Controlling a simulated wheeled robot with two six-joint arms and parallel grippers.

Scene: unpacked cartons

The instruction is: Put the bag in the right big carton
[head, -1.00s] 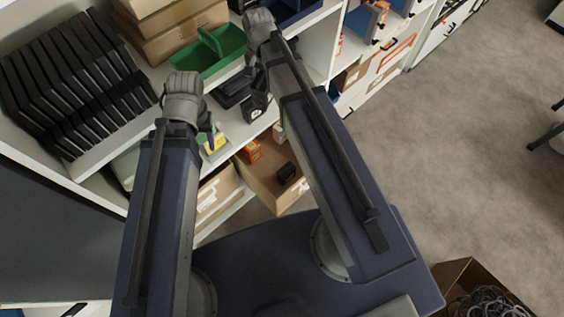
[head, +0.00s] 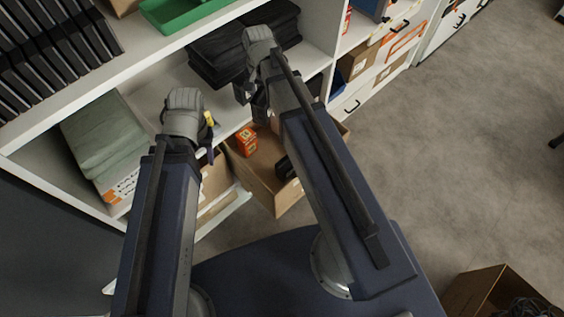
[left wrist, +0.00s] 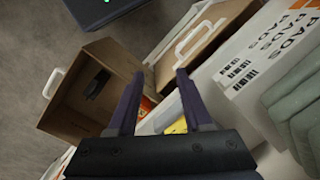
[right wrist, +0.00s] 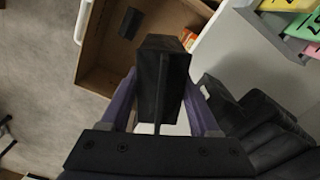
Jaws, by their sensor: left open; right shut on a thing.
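A black, flat-sided bag (right wrist: 162,75) is held in my right gripper (right wrist: 163,98), which is shut on it. In the head view my right gripper (head: 254,98) hangs at the front of the shelf, and the held bag is mostly hidden there. My left gripper (left wrist: 156,82) is open and empty. It also shows in the head view (head: 210,140), left of the right one. The open right carton (head: 275,190) is low, below the right gripper. It holds an orange box (head: 246,141) and a dark item (head: 286,168). Another carton (head: 215,190) stands to its left.
Black folded goods (head: 225,68) lie on the shelf behind the right gripper. A green tray (head: 178,12) sits on the shelf above. Grey-green pads (head: 100,135) fill the left shelf. A carton with cables (head: 490,290) stands at lower right.

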